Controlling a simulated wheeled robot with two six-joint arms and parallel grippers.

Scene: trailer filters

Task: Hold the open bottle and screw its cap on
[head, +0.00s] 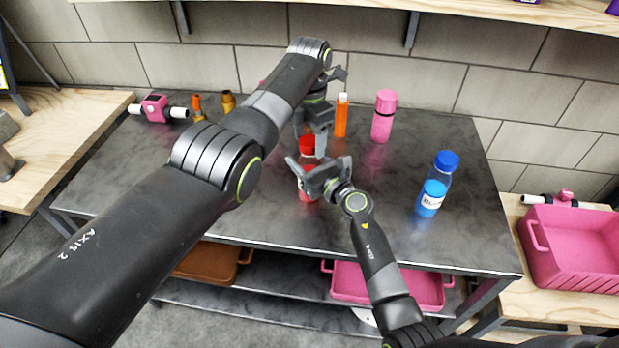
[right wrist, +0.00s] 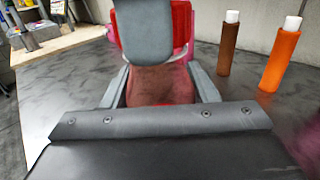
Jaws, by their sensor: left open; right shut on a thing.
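A red bottle (head: 308,190) stands on the dark grey table, partly hidden by my right gripper. A red cap (head: 307,145) shows at its top; whether it is seated on the neck I cannot tell. My right gripper (head: 316,176) is shut on the bottle's body, which also shows between its fingers in the right wrist view (right wrist: 160,85). My left gripper (head: 316,140) reaches down from above and is open, with its fingers by the cap. One of its grey fingers (right wrist: 146,30) hides much of the red top in the right wrist view.
An orange bottle (head: 341,118) and a pink bottle (head: 383,122) stand behind. Small orange bottles (head: 198,106) and a pink valve (head: 157,108) are at the back left. A pink bin (head: 570,240) sits beyond the right edge.

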